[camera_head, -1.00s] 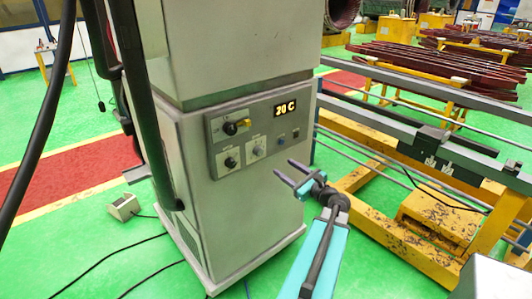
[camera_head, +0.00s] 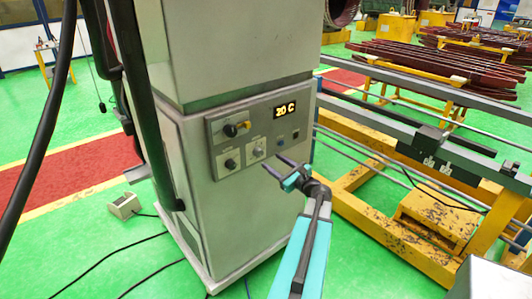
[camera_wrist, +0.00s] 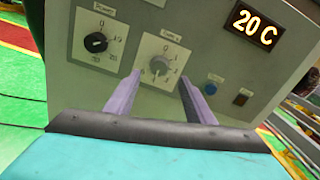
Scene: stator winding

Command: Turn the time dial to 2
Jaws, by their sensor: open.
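The time dial (camera_head: 257,152) is a small grey knob on a pale square plate on the cabinet's control panel. In the wrist view the time dial (camera_wrist: 160,66) shows between my fingertips, with small numbers around it; its exact setting is too small to read. My gripper (camera_head: 271,162) is open and empty, just right of and slightly below the dial in the head view. In the wrist view my gripper (camera_wrist: 160,75) has one finger on each side of the dial. I cannot tell whether the fingers touch it.
A black power dial (camera_wrist: 96,42) sits left of the time dial. The lit display (camera_head: 285,109) reads 20 C. A blue button (camera_wrist: 211,88) and a dark one (camera_wrist: 241,97) are to the right. A yellow frame (camera_head: 430,220) stands right of my arm.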

